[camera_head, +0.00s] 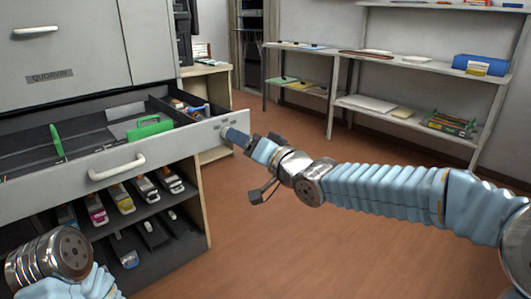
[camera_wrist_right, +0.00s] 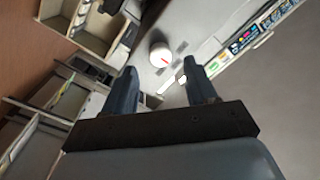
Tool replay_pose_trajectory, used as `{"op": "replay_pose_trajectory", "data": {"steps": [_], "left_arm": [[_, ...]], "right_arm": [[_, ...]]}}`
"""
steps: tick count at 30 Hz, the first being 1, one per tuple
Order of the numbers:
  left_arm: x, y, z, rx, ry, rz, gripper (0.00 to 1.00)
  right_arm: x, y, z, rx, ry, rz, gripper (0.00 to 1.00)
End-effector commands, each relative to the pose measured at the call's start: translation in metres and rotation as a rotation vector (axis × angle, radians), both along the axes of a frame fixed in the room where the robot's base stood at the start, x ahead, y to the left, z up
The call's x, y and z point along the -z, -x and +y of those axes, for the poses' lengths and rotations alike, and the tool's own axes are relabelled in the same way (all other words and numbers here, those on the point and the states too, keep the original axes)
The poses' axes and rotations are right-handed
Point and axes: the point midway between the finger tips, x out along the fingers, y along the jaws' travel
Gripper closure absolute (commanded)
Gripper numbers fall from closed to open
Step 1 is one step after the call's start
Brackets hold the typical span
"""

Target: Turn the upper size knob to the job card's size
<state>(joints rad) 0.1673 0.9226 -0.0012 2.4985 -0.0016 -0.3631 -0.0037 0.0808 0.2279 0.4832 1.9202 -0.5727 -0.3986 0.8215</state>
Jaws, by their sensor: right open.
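No readable job card shows. My left gripper is out of view; only part of that arm shows at lower left.
The open drawer holds green guides (camera_head: 150,127) and has a white handle (camera_head: 117,167). Toner cartridges (camera_head: 146,191) stand on a shelf below. A shelf unit (camera_head: 400,112) stands at the back right. The wooden floor between is clear.

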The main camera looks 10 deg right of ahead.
Motion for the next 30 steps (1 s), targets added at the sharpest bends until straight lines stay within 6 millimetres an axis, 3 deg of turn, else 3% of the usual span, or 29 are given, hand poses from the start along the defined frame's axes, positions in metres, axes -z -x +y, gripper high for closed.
{"op": "replay_pose_trajectory", "data": {"steps": [6, 13, 26, 29, 30], "left_arm": [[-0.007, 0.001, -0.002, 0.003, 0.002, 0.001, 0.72], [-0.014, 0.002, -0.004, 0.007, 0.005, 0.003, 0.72], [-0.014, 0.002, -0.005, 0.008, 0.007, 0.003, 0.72], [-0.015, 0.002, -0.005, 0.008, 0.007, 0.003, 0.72], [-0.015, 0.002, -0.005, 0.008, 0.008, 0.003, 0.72]], "right_arm": [[-0.001, 0.044, -0.035, 0.005, 0.003, -0.002, 0.43], [0.001, 0.075, -0.057, 0.002, 0.002, -0.001, 0.43], [0.003, 0.082, -0.062, 0.001, 0.0, 0.001, 0.43], [0.016, 0.077, -0.064, 0.008, 0.001, 0.027, 0.43], [0.029, 0.072, -0.066, 0.017, 0.005, 0.052, 0.43]]}}
